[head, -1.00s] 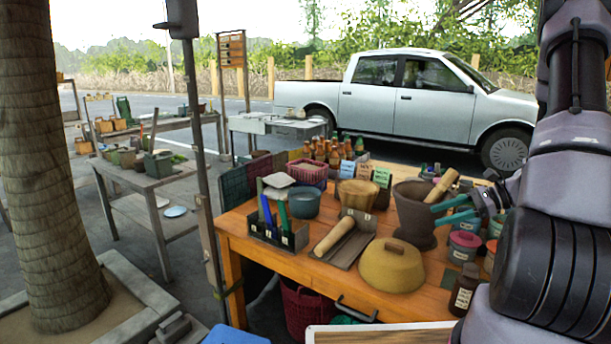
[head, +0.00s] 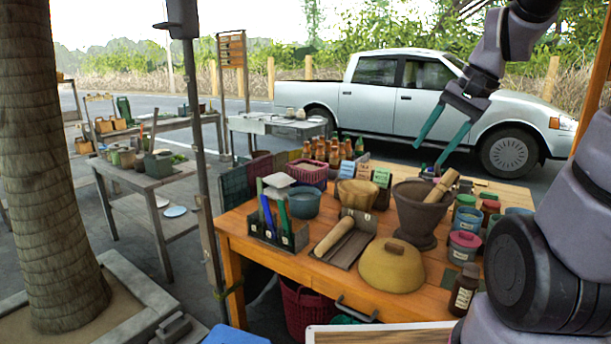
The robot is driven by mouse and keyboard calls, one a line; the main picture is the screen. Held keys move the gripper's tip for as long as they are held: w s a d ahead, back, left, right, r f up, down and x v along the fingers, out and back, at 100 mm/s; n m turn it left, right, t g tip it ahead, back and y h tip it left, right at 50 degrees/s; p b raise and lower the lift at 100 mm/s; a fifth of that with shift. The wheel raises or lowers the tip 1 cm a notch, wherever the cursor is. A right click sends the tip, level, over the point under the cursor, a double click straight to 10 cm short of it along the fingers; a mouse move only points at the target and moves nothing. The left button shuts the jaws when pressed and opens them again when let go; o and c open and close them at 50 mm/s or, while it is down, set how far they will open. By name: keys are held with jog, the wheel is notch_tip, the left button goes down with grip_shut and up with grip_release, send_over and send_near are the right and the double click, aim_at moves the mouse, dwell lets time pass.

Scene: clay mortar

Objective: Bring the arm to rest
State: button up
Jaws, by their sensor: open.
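My gripper (head: 436,156) is open and empty, with its two teal fingers spread and pointing down. It hangs in the air at the upper right, above the table's far side. In the picture its fingertips appear just above the dark clay mortar (head: 414,215) and its wooden pestle (head: 441,186). The mortar stands upright on the orange wooden table (head: 330,284), with the pestle leaning in it. My arm rises at the right edge and bends over toward the gripper; its upper middle part is out of view.
A domed tan lid (head: 392,266), a tray with a wooden roller (head: 334,238), a brown bottle (head: 464,290) and several lidded jars (head: 464,245) crowd the table. A divided caddy (head: 278,236) stands at the left. A dark post (head: 204,150) rises beyond the left edge. A silver pickup (head: 410,105) is parked behind.

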jog(key=s+a+r+n+t+h, duration=0.1)
jog(key=s+r+n+t+h, duration=0.1)
jog(key=s+r, duration=0.4)
jog(key=shift+r+n+t, duration=0.45)
jog(key=shift+n+t, duration=0.15)
jog(key=shift+t, duration=0.5)
jog(key=shift+a, duration=0.1)
